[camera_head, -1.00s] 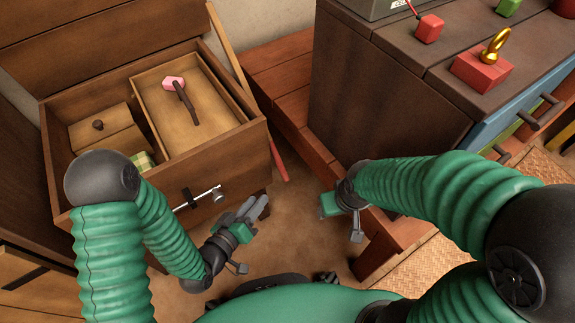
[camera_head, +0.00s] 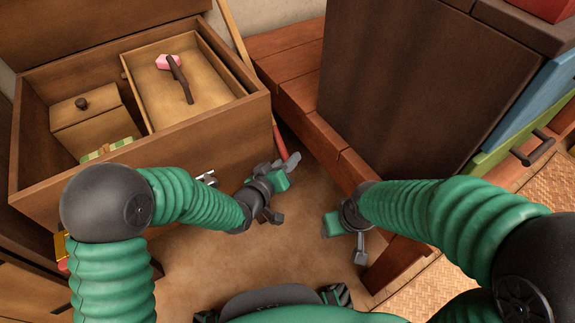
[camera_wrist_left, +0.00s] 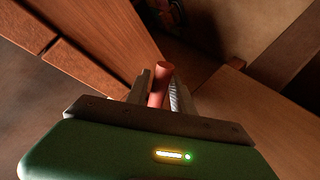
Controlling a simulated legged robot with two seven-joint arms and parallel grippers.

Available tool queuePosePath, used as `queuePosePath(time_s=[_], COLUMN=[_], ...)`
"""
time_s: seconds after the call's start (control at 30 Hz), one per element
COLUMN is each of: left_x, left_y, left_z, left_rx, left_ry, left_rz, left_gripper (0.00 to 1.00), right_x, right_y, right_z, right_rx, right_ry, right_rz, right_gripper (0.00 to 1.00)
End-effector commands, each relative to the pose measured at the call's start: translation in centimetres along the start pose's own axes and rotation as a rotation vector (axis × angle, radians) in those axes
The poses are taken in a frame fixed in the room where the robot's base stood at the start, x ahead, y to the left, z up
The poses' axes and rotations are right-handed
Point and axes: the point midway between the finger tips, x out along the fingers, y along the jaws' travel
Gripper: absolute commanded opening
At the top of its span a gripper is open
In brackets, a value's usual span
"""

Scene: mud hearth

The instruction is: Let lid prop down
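The chest's lid (camera_head: 95,22) stands raised at the back of the open wooden chest (camera_head: 205,135). A pale wooden stick (camera_head: 236,48), seemingly the lid prop, slants along the chest's right side. A red rod end (camera_head: 280,143) shows lower down, roughly in line with it. My left gripper (camera_head: 279,168) is at this red end, its fingers apart. In the left wrist view the red rod (camera_wrist_left: 159,85) sits between the two fingers; firm contact cannot be told. My right gripper (camera_head: 335,222) is low beside the reddish bench, its fingers partly hidden.
The chest holds a tray (camera_head: 160,105) with a pink-headed tool (camera_head: 178,78), a small lidded box (camera_head: 90,120) and a patterned item (camera_head: 108,148). A reddish wooden bench (camera_head: 300,95) and a dark cabinet (camera_head: 410,90) stand to the right. Bare floor lies between chest and bench.

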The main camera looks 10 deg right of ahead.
Motion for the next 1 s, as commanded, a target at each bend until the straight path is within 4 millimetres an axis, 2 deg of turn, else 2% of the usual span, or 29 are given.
queuePosePath(time_s=[0.2, 0.4, 0.43, 1.0], left_x=[-0.01, -0.02, -0.03, -0.04], left_y=[0.01, -0.02, -0.03, -0.13], left_z=[-0.04, -0.03, -0.03, 0.02], left_rx=[0.0, 0.0, 0.0, -0.001], left_ry=[-0.001, -0.001, -0.001, -0.001], left_rz=[0.0, -0.001, -0.001, -0.003], left_gripper=[0.27, 0.01, 0.0, 0.0], right_x=[-0.07, -0.07, -0.06, -0.05], right_y=[0.0, 0.0, 0.0, 0.0], right_z=[-0.02, -0.02, -0.02, -0.01], right_rx=[0.0, 0.0, 0.0, 0.0], right_ry=[0.0, 0.0, 0.0, 0.0], right_rz=[0.0, 0.0, 0.0, 0.0], right_gripper=[0.57, 0.57, 0.57, 0.57])
